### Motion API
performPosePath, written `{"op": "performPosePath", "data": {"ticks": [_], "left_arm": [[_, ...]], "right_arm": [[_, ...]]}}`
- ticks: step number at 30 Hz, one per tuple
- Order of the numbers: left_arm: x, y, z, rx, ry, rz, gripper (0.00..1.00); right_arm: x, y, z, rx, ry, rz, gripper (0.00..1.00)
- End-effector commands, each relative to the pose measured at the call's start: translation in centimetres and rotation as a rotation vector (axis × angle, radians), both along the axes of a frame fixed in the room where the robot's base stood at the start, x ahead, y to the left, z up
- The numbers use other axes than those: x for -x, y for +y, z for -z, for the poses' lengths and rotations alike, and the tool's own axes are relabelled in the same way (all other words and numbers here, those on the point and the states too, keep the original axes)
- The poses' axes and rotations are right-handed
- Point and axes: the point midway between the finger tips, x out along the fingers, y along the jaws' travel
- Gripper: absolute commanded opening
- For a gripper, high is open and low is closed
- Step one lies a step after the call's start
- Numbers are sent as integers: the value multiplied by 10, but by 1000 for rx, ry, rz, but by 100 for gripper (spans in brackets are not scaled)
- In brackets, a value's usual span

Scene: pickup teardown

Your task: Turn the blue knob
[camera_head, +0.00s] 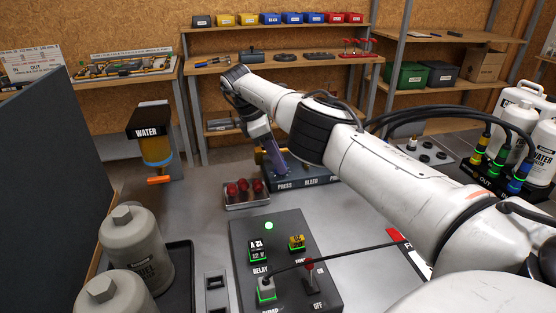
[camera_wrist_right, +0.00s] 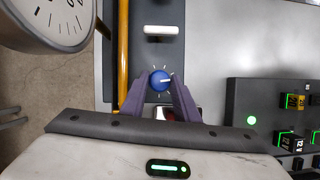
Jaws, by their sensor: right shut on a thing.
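The blue knob (camera_wrist_right: 159,81) shows in the right wrist view, round with a light pointer mark, on a dark panel (camera_wrist_right: 160,55) with pale tick marks around it. My right gripper (camera_wrist_right: 159,84) has its two purple fingers on either side of the knob, shut on it. In the head view my right gripper (camera_head: 272,158) reaches down at the dark block labelled PRESS and BLEED (camera_head: 300,184). The knob is hidden there behind my gripper and arm. My left gripper is not in view.
A round gauge (camera_wrist_right: 52,18) and a yellow pipe (camera_wrist_right: 123,45) stand close to my right gripper. A tray of red parts (camera_head: 246,200) and a control box with a green light (camera_head: 269,226) stand nearer. A WATER unit (camera_head: 150,131) stands left, grey FUEL canisters (camera_head: 135,250) front left.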

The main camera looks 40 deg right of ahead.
Motion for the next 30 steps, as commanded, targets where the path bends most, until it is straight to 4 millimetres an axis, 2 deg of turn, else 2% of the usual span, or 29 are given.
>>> {"op": "performPosePath", "data": {"ticks": [1,20,21,24,30], "left_arm": [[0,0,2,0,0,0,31],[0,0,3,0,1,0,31],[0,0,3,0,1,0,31],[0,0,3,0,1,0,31],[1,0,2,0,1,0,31]], "right_arm": [[3,3,6,-9,11,12,6],[4,2,3,-10,4,45,6],[4,2,3,-10,4,45,31],[4,2,2,-9,3,44,46],[2,1,1,-5,-2,43,46]]}}
